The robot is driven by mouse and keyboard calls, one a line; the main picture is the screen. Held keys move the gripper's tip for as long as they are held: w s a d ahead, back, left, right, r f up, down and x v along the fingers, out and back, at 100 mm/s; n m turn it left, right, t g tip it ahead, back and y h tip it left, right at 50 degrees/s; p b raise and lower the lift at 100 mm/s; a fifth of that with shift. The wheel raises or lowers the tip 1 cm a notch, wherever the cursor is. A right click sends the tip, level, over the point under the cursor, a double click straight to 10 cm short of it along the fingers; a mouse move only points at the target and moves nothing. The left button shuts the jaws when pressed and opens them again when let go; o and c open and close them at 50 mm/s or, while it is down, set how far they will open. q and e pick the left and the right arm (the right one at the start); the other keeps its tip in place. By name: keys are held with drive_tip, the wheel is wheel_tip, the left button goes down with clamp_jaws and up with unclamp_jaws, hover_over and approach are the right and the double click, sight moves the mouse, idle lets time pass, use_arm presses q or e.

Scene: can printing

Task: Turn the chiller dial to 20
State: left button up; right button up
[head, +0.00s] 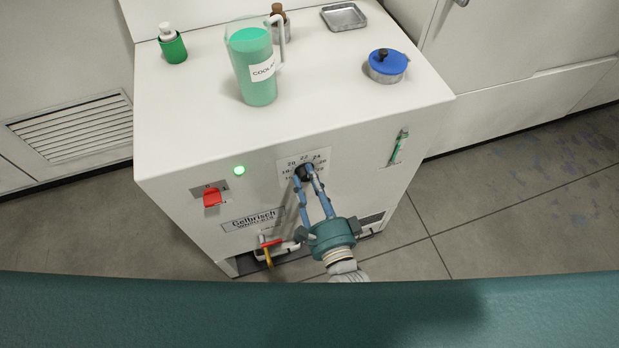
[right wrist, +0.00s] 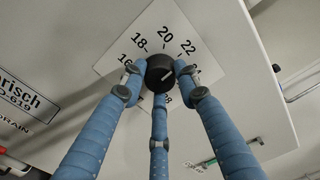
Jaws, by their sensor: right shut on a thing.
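The chiller dial (right wrist: 160,73) is a round black knob on a white number plate (right wrist: 125,66) with 16, 18, 20 and 22 readable around its upper side. A pale mark shows on the knob's face, but I cannot tell which number it points at. In the head view the dial (head: 303,173) sits on the front of the white chiller (head: 270,205), partly covered by the fingertips. My right gripper (head: 306,176) is shut on the dial, with its blue fingers around the knob in the right wrist view (right wrist: 161,80). My left gripper is not in view.
On the chiller's top stand a coolant jug (head: 253,80), a green bottle (head: 172,46), a blue-lidded pot (head: 387,66) and a metal tray (head: 344,16). The front carries a red switch (head: 212,198), a lit green lamp (head: 239,170) and a red-handled drain valve (head: 268,245).

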drive_tip(key=n, duration=0.3)
drive_tip(key=shift+a+r+n+p, duration=0.1)
drive_tip(key=shift+r+n+p, duration=0.05)
drive_tip(key=shift+n+p, duration=0.6)
drive_tip(key=shift+n, duration=1.45)
drive_tip(key=shift+f, duration=0.2)
drive_tip(key=o, duration=1.2)
drive_tip(key=shift+c, duration=0.2)
drive_tip(key=v, duration=1.2)
